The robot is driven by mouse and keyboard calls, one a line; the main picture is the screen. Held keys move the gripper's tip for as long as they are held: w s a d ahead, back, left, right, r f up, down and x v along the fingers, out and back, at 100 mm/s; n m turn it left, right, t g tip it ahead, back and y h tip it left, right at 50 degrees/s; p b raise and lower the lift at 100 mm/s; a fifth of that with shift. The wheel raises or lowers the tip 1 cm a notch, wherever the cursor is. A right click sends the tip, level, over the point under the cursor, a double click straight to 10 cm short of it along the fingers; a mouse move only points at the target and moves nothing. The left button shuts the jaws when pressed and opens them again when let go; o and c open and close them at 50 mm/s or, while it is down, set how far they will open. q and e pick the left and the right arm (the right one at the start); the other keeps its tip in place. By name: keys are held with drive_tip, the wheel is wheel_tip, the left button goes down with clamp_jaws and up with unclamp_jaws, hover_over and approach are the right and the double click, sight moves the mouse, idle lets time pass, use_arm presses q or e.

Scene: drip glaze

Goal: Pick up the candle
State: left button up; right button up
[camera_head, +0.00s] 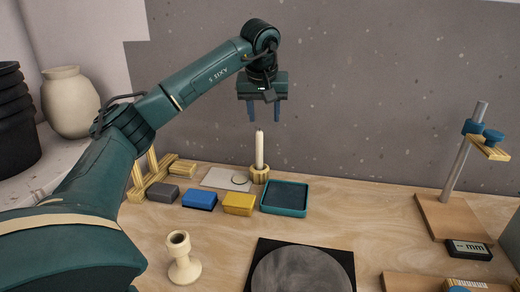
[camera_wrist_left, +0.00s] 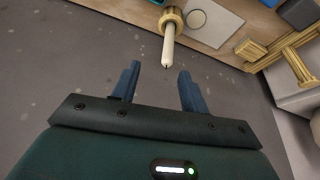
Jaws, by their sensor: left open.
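The candle (camera_head: 259,150) is white and slim and stands upright in a small round wooden holder (camera_head: 260,174) at the back of the table. My left gripper (camera_head: 264,114) is open and empty, directly above the candle with its fingers pointing down. In the left wrist view the candle (camera_wrist_left: 168,46) points its wick end toward the gap between the fingers (camera_wrist_left: 157,88); its tip lies just beyond the fingertips, not between them. The holder (camera_wrist_left: 172,19) is at the top of that view. My right gripper is not in view.
A teal tray (camera_head: 285,211) stands right of the holder, with yellow (camera_head: 238,204) and blue (camera_head: 199,200) blocks to its left. A white card (camera_head: 216,178) lies beside the holder. A cream candlestick (camera_head: 183,258) stands in front. A metal post stand (camera_head: 464,150) is at the right.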

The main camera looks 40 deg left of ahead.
sight(260, 142)
use_arm(q)
drive_tip(key=x, duration=0.2)
drive_tip(key=a+x, duration=0.1)
drive_tip(key=x, duration=0.4)
drive_tip(key=shift+w+a, duration=0.15)
drive_tip(key=shift+a, duration=0.25)
drive_tip(key=shift+b+x, duration=0.3)
drive_tip(key=shift+x, duration=2.4)
drive_tip(key=shift+s+a, duration=0.2)
drive_tip(key=shift+c, duration=0.5)
clamp_jaws()
